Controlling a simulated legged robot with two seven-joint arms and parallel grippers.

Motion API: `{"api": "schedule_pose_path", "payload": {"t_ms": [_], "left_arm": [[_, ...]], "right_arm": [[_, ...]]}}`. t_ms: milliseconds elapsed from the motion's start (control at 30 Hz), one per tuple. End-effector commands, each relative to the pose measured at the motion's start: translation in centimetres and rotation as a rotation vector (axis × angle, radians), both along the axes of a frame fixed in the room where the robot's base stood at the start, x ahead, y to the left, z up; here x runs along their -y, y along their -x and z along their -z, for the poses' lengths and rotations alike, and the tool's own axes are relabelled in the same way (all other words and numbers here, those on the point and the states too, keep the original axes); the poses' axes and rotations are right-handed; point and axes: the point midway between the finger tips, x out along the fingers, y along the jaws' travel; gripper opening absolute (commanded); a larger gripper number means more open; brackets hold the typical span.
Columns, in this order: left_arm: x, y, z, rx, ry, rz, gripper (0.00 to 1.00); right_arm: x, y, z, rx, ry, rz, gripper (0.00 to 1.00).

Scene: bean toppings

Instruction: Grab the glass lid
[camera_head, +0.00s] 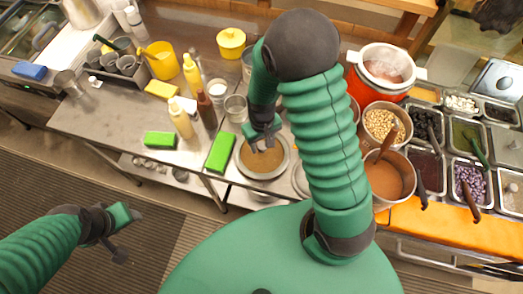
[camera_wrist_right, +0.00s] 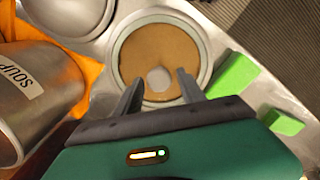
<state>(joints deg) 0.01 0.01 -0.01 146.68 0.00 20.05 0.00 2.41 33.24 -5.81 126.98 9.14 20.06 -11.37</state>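The glass lid (camera_wrist_right: 135,50) looks clear, with a round grey knob (camera_wrist_right: 158,78) in its middle. It lies over a round metal pan of brown food, which in the head view (camera_head: 262,160) is set in the counter. My right gripper (camera_wrist_right: 160,78) is open above the lid, with its two fingers on either side of the knob. I cannot tell whether they touch it. In the head view, the right gripper (camera_head: 263,143) hides the knob. My left gripper (camera_head: 127,236) is open and empty, low at the left over the floor mat.
Green sponges (camera_head: 220,153) lie left of the pan. Sauce bottles (camera_head: 181,119) stand behind them. Topping trays (camera_head: 470,184) fill the far right.

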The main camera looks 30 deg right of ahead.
Motion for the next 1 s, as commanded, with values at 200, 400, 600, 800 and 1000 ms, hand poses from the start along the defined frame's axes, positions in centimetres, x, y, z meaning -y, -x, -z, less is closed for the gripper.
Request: {"api": "schedule_pose_path", "payload": {"t_ms": [200,400,600,800,1000], "left_arm": [[0.00,0.00,0.00,0.000,0.000,0.000,0.49],[0.01,0.00,0.01,0.000,0.000,0.000,0.49],[0.00,0.00,0.01,0.000,0.000,0.000,0.49],[0.00,0.00,0.01,0.000,0.000,0.000,0.49],[0.00,0.00,0.01,0.000,0.000,0.000,0.49]], "right_arm": [[0.01,-0.03,0.00,-0.001,0.000,0.001,0.17],[0.04,-0.06,0.01,-0.001,0.000,0.001,0.00],[0.05,-0.06,0.02,-0.001,0.001,0.001,0.00],[0.06,-0.07,0.03,-0.001,0.001,0.002,0.00],[0.06,-0.07,0.03,-0.001,0.001,0.001,0.00]]}}
